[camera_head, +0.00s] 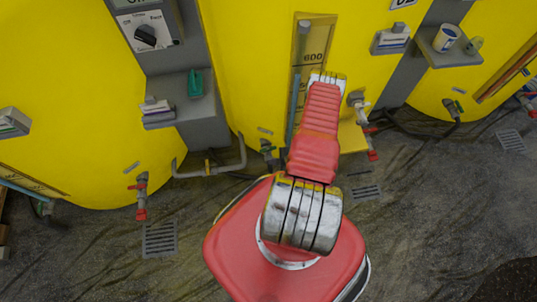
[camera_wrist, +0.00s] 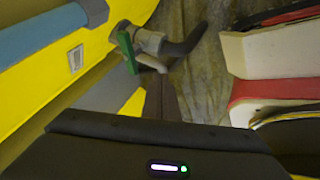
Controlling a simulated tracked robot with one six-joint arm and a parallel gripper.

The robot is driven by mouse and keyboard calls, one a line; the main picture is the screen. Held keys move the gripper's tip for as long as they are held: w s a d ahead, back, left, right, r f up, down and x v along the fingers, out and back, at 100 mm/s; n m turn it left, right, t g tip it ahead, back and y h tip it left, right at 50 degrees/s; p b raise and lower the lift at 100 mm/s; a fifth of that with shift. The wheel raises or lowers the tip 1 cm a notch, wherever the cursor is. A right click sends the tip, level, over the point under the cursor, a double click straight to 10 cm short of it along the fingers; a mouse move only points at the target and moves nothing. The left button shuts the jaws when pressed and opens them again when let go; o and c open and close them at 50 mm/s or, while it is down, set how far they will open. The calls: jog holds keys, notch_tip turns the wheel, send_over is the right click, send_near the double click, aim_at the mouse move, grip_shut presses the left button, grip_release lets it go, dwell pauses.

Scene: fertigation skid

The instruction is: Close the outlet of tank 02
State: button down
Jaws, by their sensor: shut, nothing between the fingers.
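The yellow tank (camera_head: 240,60) in the middle of the head view has a cut-off label (camera_head: 403,3), seemingly 02, at upper right. In the wrist view a green handle (camera_wrist: 127,52) sits on a grey pipe fitting (camera_wrist: 150,42) low on a yellow tank (camera_wrist: 95,45). The handle lies roughly across the pipe; I cannot tell its valve state. My gripper (camera_wrist: 163,95) is shut and empty, with its dark fingers just below the fitting; I cannot tell whether they touch it.
A blue tube (camera_head: 295,95) runs down the tank front by a scale. Red-handled valves stand at right (camera_head: 366,130) and left (camera_head: 140,195). A grey pipe (camera_head: 210,168) runs low between tanks. Grey shelves (camera_head: 185,105) hold small items. The floor has drain grates (camera_head: 160,240).

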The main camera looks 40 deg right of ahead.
aim_at(268, 150)
jog(key=shift+x, duration=1.2)
jog(key=w, duration=0.1)
jog(key=w+d, duration=0.1)
jog(key=w, duration=0.2)
jog(key=shift+d+f, duration=0.2)
jog(key=shift+d, duration=0.2)
jog(key=shift+s+d, duration=0.1)
jog(key=shift+d, duration=0.05)
